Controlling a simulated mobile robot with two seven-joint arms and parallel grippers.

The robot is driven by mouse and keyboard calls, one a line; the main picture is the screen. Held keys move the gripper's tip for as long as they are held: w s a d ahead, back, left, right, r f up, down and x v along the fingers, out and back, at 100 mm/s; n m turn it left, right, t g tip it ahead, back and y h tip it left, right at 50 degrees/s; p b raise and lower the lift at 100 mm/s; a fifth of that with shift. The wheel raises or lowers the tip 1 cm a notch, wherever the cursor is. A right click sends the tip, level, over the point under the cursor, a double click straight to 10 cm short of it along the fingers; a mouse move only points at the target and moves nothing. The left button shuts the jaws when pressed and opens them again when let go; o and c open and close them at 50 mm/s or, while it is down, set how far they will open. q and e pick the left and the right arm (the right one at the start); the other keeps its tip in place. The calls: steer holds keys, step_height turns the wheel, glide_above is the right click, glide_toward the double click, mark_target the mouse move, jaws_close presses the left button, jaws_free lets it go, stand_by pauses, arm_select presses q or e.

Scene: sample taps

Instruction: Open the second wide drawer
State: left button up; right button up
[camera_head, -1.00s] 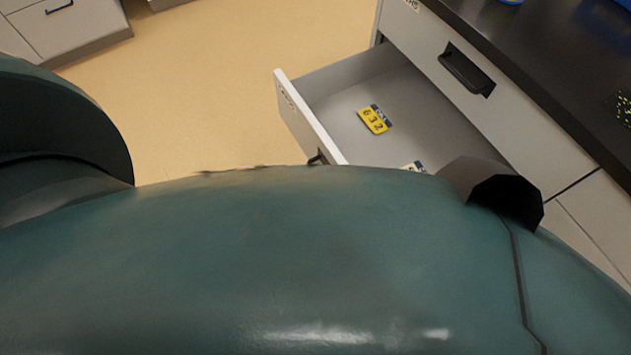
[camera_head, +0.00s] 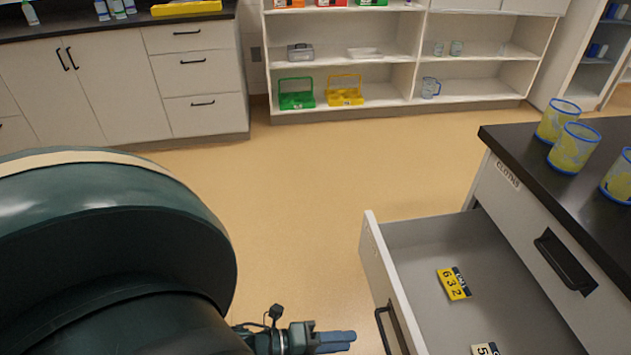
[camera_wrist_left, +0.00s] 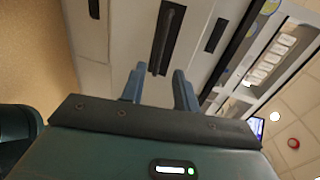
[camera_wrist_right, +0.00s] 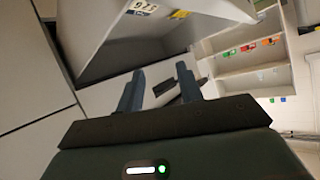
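The drawer below the one marked "CLOTHS" stands open in the head view; its grey front (camera_head: 382,268) carries a black bar handle (camera_head: 390,332). A yellow "632" tag (camera_head: 453,284) and a partly cut-off pale tag (camera_head: 485,349) lie inside. My left gripper (camera_head: 343,340) is just left of that handle, apart from it. In the left wrist view its fingers (camera_wrist_left: 160,88) are spread and empty, with a dark handle (camera_wrist_left: 167,38) beyond them. My right gripper (camera_wrist_right: 158,88) shows only in its wrist view, open and empty, beside the open drawer (camera_wrist_right: 150,50).
The closed "CLOTHS" drawer (camera_head: 535,240) lies under a black countertop (camera_head: 550,180) with blue-rimmed containers (camera_head: 572,148). Shelves (camera_head: 340,40) and white cabinets (camera_head: 110,90) line the back. The tan floor (camera_head: 310,190) between is clear.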

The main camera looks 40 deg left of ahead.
arm_select(q)
steer(key=v, duration=0.5)
stand_by(0.4)
